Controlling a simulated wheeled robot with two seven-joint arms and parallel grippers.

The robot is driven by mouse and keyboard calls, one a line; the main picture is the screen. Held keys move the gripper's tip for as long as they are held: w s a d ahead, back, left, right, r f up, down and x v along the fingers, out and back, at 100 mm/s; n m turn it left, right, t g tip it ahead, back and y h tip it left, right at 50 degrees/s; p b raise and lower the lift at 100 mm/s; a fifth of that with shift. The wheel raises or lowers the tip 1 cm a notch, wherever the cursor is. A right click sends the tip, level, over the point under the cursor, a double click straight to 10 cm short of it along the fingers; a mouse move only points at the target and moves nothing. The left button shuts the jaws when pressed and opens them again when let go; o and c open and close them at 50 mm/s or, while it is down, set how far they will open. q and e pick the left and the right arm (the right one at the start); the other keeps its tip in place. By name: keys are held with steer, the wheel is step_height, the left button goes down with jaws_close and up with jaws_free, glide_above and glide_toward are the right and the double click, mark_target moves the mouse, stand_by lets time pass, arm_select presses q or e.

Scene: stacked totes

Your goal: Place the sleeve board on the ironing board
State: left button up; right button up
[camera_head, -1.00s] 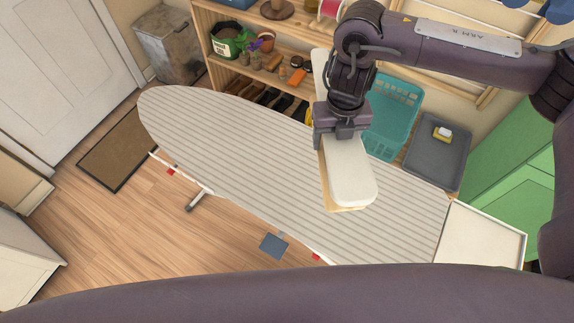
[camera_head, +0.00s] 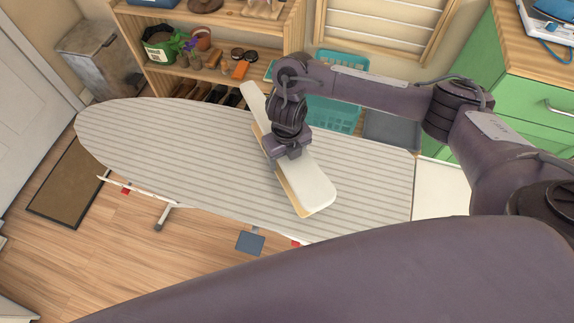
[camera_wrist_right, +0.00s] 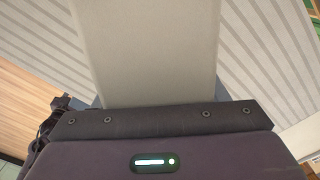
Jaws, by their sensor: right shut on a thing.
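The sleeve board (camera_head: 313,187) is a long white padded board with a wooden base. It lies diagonally over the middle-right of the striped ironing board (camera_head: 170,140). My right gripper (camera_head: 288,150) is shut on the sleeve board near its middle, from above. In the right wrist view the sleeve board (camera_wrist_right: 145,45) runs out from the jaws above the striped cover (camera_wrist_right: 262,60). I cannot tell whether the sleeve board touches the cover or hangs just above it. My left gripper is not in view.
A wooden shelf (camera_head: 215,75) with pots and shoes stands behind the ironing board. A teal basket (camera_head: 335,115) and a grey tray (camera_head: 390,130) are behind its right part. A metal bin (camera_head: 98,55) and brown mat (camera_head: 65,185) are at left. The ironing board's left half is clear.

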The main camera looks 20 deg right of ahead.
step_height(320, 180, down, 4)
steer(key=shift+f+b, duration=0.1)
steer(key=shift+b, duration=0.8)
steer(key=o, duration=1.5)
steer(key=shift+c, duration=0.2)
